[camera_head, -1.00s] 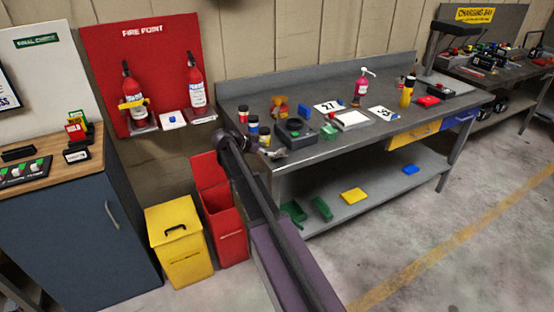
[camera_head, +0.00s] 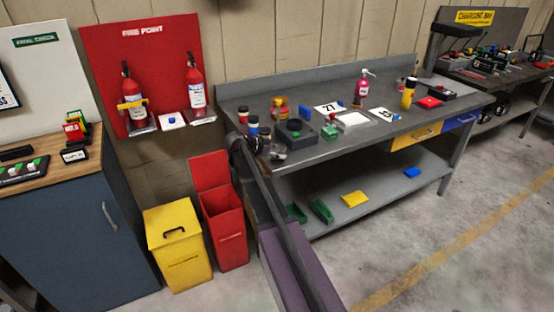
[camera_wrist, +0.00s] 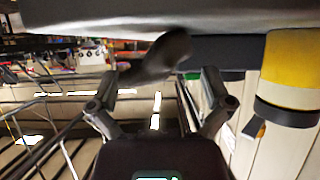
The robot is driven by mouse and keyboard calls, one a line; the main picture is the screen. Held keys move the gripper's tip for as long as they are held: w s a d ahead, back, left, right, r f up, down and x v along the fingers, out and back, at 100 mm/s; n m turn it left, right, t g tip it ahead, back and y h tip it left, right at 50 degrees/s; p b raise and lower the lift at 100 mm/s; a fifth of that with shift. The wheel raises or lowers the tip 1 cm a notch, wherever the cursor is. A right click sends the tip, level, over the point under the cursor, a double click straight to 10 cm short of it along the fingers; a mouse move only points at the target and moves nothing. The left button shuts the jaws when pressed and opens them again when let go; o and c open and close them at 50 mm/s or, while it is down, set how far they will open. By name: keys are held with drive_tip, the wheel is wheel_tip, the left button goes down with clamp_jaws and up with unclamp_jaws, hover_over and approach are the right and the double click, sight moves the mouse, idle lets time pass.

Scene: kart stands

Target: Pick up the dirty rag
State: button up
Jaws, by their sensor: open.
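A small crumpled grey piece (camera_head: 278,154) lies at the near left edge of the grey workbench (camera_head: 330,150); it may be the dirty rag, but it is too small to be sure. My gripper (camera_head: 238,146) is at the bench's left end, just left of it, partly hidden by my arm. In the wrist view my gripper (camera_wrist: 157,92) has its fingers spread apart with nothing gripped between them. A dark, soft-looking shape (camera_wrist: 165,56) shows beyond the fingers against the pale bench surface; I cannot tell whether it is the rag.
Small pots (camera_head: 253,126), a dark box (camera_head: 293,132) and a pink spray bottle (camera_head: 361,88) stand on the bench. A yellow bin (camera_head: 178,248) and an open red bin (camera_head: 226,230) stand left of my arm. Floor at right is clear.

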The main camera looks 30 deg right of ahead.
drive_tip(key=shift+d+f, duration=0.15)
drive_tip(key=shift+d, duration=0.05)
idle(0.4)
drive_tip(key=c, duration=0.9)
